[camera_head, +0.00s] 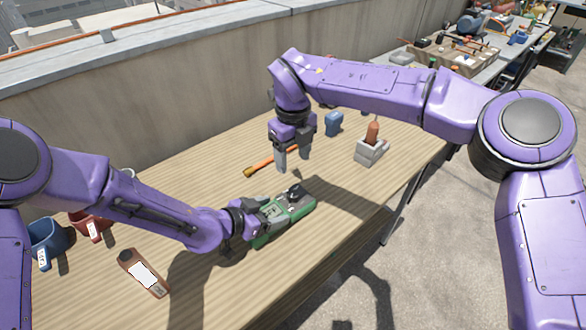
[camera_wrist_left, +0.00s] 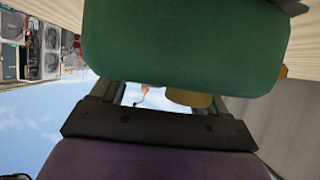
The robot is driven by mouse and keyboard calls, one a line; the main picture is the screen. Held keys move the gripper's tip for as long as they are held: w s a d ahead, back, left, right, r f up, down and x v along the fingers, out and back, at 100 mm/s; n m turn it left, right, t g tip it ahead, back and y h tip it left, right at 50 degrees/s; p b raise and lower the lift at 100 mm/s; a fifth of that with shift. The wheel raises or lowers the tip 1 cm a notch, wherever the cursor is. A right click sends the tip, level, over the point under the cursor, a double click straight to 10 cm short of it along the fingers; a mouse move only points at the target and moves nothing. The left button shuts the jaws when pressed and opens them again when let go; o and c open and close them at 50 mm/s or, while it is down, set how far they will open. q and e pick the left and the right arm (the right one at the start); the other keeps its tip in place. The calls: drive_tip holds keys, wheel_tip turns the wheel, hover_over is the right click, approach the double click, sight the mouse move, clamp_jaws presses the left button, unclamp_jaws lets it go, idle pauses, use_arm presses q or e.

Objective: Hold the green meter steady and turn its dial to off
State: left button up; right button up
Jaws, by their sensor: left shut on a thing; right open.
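The green meter (camera_head: 292,205) lies on the wooden table (camera_head: 210,165) near its front edge, with a dark dial (camera_head: 295,191) toward its far right end. My left gripper (camera_head: 254,219) is shut on the meter's near left end. In the left wrist view the meter's green body (camera_wrist_left: 185,45) fills the top, close to the camera; the fingertips are mostly hidden there. My right gripper (camera_head: 294,160) is open and empty, pointing down above the table, behind and above the meter, apart from the dial.
An orange-handled tool (camera_head: 262,165) lies behind the meter. A blue object (camera_head: 334,123) and a grey holder (camera_head: 371,152) with a brown item stand right. Blue (camera_head: 46,240) and red (camera_head: 90,226) containers and a brown device (camera_head: 143,272) are at left. A parapet wall (camera_head: 150,100) runs behind.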

idle(0.3)
use_arm(q)
drive_tip(key=o, duration=1.4)
drive_tip(key=p+v, duration=0.5)
drive_tip(key=v, duration=0.3)
drive_tip(key=shift+s+a+r, duration=0.1)
drive_tip(key=shift+a+r, duration=0.05)
drive_tip(key=shift+r, duration=0.1)
drive_tip(key=shift+s+a+p, duration=0.2)
drive_tip(key=shift+p, duration=0.1)
